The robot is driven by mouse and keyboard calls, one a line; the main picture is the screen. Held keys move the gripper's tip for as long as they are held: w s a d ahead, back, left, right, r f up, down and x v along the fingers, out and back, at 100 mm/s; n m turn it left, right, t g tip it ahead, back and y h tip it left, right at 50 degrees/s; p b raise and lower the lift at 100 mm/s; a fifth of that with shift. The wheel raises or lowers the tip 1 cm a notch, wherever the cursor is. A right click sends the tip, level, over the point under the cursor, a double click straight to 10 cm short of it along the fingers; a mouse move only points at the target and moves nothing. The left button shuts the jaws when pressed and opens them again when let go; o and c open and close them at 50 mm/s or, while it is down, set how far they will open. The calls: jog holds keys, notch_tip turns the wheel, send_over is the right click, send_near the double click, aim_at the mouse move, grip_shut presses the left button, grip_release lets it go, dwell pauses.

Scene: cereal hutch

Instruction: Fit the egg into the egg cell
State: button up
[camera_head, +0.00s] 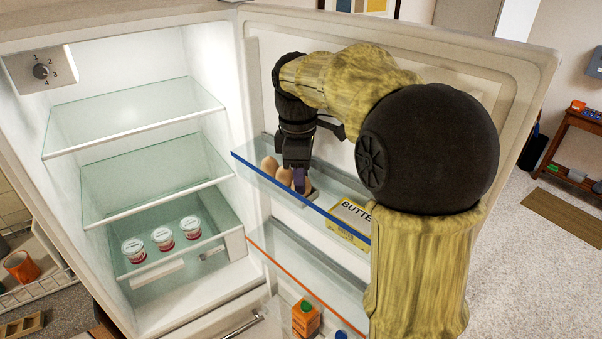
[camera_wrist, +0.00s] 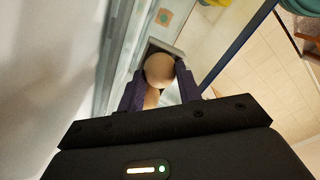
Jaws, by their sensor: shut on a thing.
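My gripper (camera_head: 297,172) reaches down to the upper door shelf of the open fridge. In the wrist view its two dark fingers (camera_wrist: 160,90) are shut on a pale brown egg (camera_wrist: 159,69). A grey egg holder edge (camera_wrist: 166,46) shows just beyond this egg. In the head view a brown egg (camera_head: 269,167) and another egg (camera_head: 284,176) stand beside the fingers at the left end of the shelf. The fingers partly hide the egg between them. The cells under the eggs are hidden, so I cannot tell whether the held egg is seated.
A butter pack (camera_head: 350,220) lies on the same door shelf (camera_head: 325,207), to the right. The shelf has a blue front edge. A lower door shelf holds an orange carton (camera_head: 305,318). Several small tubs (camera_head: 162,238) stand in the fridge drawer. The glass shelves (camera_head: 135,115) inside are empty.

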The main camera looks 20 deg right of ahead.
jog(key=o, duration=0.8)
notch_tip(320, 180, up, 17)
jog(key=shift+s+a+r, duration=0.15)
jog(key=shift+s+a, duration=0.1)
jog(key=shift+a, duration=0.2)
dwell(0.9)
